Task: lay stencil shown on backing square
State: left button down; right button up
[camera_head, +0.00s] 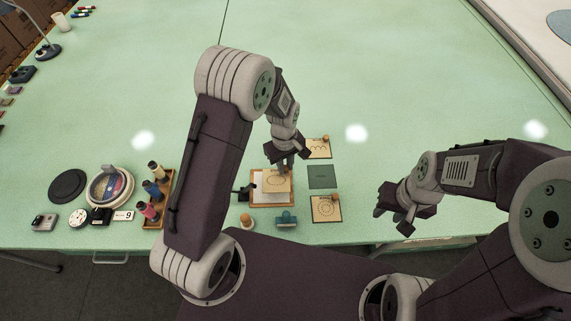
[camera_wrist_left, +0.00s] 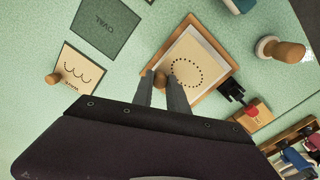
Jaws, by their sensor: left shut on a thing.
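My left gripper (camera_head: 283,168) is shut on the wooden knob of a tan stencil (camera_head: 276,182) with an oval of dots. The left wrist view also shows the stencil (camera_wrist_left: 200,67) and my left gripper (camera_wrist_left: 163,88). The stencil is over the pale backing square (camera_head: 271,199) in a wooden frame (camera_head: 252,190), set towards the frame's far side. I cannot tell whether it touches the backing. A tan wave stencil (camera_head: 319,148) and a tan ring stencil (camera_head: 326,209) lie to the right. My right gripper (camera_head: 388,208) is empty, apart from these; its jaws are unclear.
A dark green square (camera_head: 322,177) marked OVAL lies bare between the two other stencils. A teal-handled tool (camera_head: 286,218) and a wooden knobbed piece (camera_head: 247,222) stand in front of the frame. A thread-spool rack (camera_head: 160,199) stands left. The far table is clear.

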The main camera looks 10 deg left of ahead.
pick_arm(q)
notch_tip(320, 180, down, 3)
jog(key=shift+a+r+b, duration=0.1)
jog(key=shift+b, duration=0.9)
jog(key=shift+s+a, duration=0.1)
jog(key=shift+a, duration=0.2)
jog(key=shift+s+a+f, duration=0.15)
jog(key=shift+a+f, duration=0.3)
jog(key=shift+f, duration=0.05)
jog(key=c, duration=1.2)
grip_release()
jog(key=shift+c, duration=0.2)
notch_tip(320, 180, up, 9)
jog(key=shift+a+r, duration=0.1)
